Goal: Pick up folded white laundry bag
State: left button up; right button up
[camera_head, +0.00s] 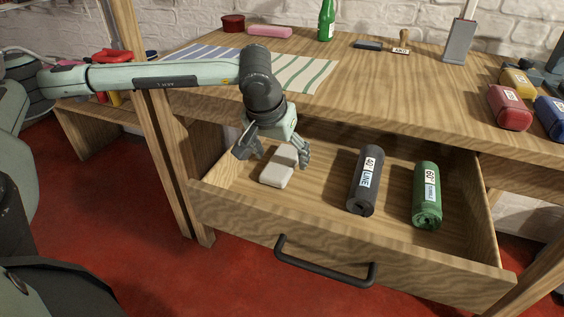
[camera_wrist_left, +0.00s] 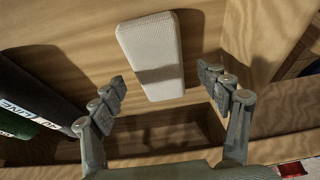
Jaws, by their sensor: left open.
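The folded white laundry bag (camera_head: 277,172) lies flat in the open wooden drawer, near its left end. It is a pale, rounded block. My left gripper (camera_head: 273,157) is over the drawer at the bag, fingers pointing down. In the left wrist view the bag (camera_wrist_left: 152,55) shows ahead of the fingertips, and the open left gripper (camera_wrist_left: 163,89) has nothing between its fingers. I cannot tell whether a finger touches the bag. My right gripper is not in view.
A black roll (camera_head: 364,184) and a green roll (camera_head: 427,200) lie in the drawer to the right of the bag. The drawer front (camera_head: 350,248) has a dark handle (camera_head: 322,268). The tabletop (camera_head: 400,90) overhangs the drawer's back.

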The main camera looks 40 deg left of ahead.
pick_arm(q)
jog(key=shift+w+f, duration=0.2)
jog(key=shift+f, duration=0.3)
jog(key=c, duration=1.2)
jog(key=shift+c, duration=0.4)
jog(key=shift+r, duration=0.2)
